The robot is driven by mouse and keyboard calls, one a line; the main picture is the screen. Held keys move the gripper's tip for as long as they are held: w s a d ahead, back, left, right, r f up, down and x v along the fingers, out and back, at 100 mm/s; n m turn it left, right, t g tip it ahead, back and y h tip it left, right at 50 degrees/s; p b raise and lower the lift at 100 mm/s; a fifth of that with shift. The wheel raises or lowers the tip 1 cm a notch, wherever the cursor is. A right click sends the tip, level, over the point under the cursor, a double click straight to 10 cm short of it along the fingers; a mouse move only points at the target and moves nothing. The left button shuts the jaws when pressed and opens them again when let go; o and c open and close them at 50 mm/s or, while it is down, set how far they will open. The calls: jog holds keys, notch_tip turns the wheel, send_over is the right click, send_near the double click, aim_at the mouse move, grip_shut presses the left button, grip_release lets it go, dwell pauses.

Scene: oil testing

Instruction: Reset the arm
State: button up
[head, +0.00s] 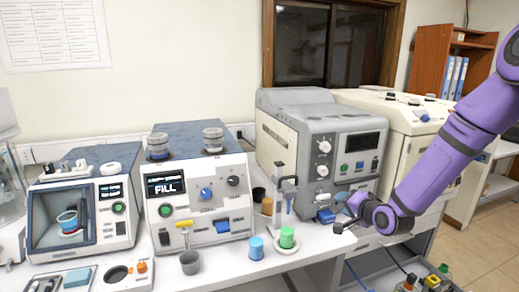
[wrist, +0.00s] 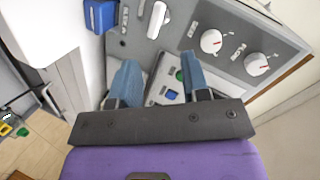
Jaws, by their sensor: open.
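My purple arm (head: 447,160) reaches in from the right in the head view. My gripper (head: 342,226) is small there, in front of the grey machine (head: 330,118) near the right end of the bench. In the wrist view my gripper (wrist: 160,78) has two blue fingers spread apart with nothing between them. Behind the fingers is the grey machine's front panel, with white knobs (wrist: 211,41) and a green button (wrist: 180,75). I cannot tell how far the fingertips are from the panel.
The white bench (head: 215,272) holds a blue cup (head: 256,248), a green cup (head: 287,238), a grey cup (head: 190,263) and the FILL machine (head: 200,190). A smaller machine (head: 85,205) stands at left. A dark cart with loose items is below right.

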jog(key=s+d+r+n+g+h, duration=0.3)
jog(key=s+r+n+g+h, duration=0.25)
jog(key=s+r, duration=1.1)
jog(key=s+r+n+g, duration=0.1)
jog(key=s+r, duration=0.2)
jog(key=s, duration=0.7)
jog(key=s+r+n+g, duration=0.1)
jog(key=s+r, duration=0.3)
jog(key=s, duration=0.7)
jog(key=shift+d+r+n, duration=0.25)
jog(key=shift+n, duration=0.3)
